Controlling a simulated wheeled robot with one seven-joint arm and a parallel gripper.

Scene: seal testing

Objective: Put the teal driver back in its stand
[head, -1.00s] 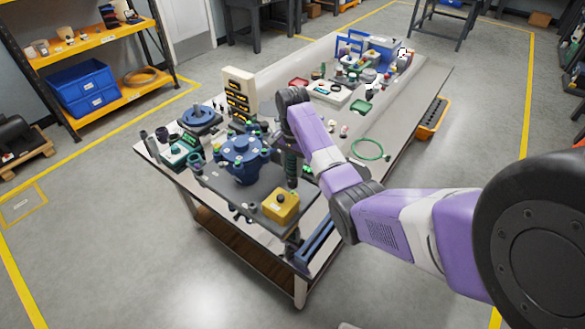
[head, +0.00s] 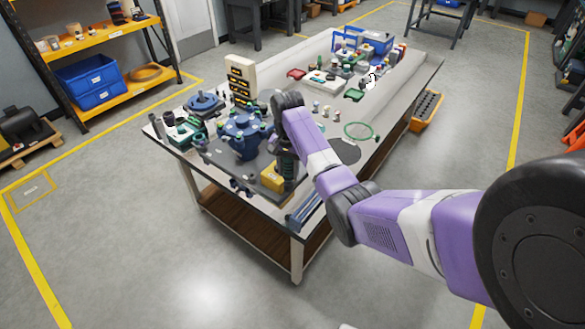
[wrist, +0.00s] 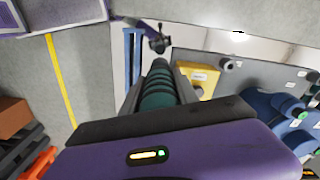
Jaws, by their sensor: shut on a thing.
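The teal driver (wrist: 158,92) is between the fingers of my gripper (wrist: 157,80) in the wrist view, its ribbed teal and dark body pointing away from the wrist. My gripper is shut on it. In the head view my gripper (head: 287,162) hangs at the bench's near side, beside a yellow block (head: 272,178) and in front of the blue flanged housing (head: 241,137). It partly hides the block. The yellow block (wrist: 195,78) also shows right of the driver in the wrist view. I cannot make out which thing is the driver's stand.
The bench (head: 395,92) carries a beige rack (head: 240,78), a green ring (head: 361,131), a dark disc (head: 344,151) and small trays. Blue rails (head: 306,209) lie at its near edge. Shelving (head: 98,62) stands at left.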

